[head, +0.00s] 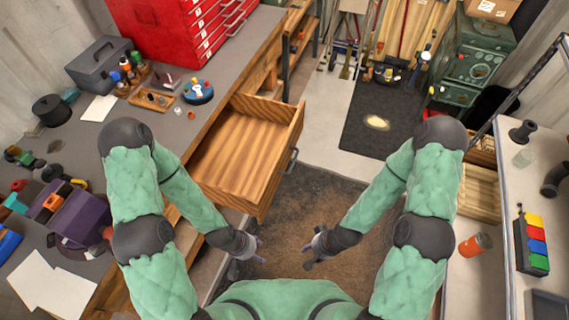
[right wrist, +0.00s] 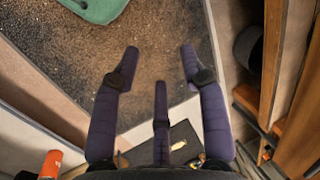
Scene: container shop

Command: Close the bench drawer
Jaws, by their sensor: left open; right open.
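The bench drawer (head: 245,150) is wooden and stands pulled out from the workbench (head: 222,100) on the left of the head view. It looks empty, and a dark handle (head: 291,160) is on its front. My left gripper (head: 256,250) is open and empty, just below the drawer's near corner in the picture, apart from the handle. My right gripper (head: 312,255) is open and empty over the dark floor mat, to the right of the drawer. In the right wrist view its spread fingers (right wrist: 158,75) have nothing between them.
A red tool chest (head: 180,30) and several small items stand on the workbench. A right-hand bench (head: 500,230) holds an orange can (head: 475,245) and a tray of coloured blocks (head: 532,243). A green machine (head: 470,65) stands at the back.

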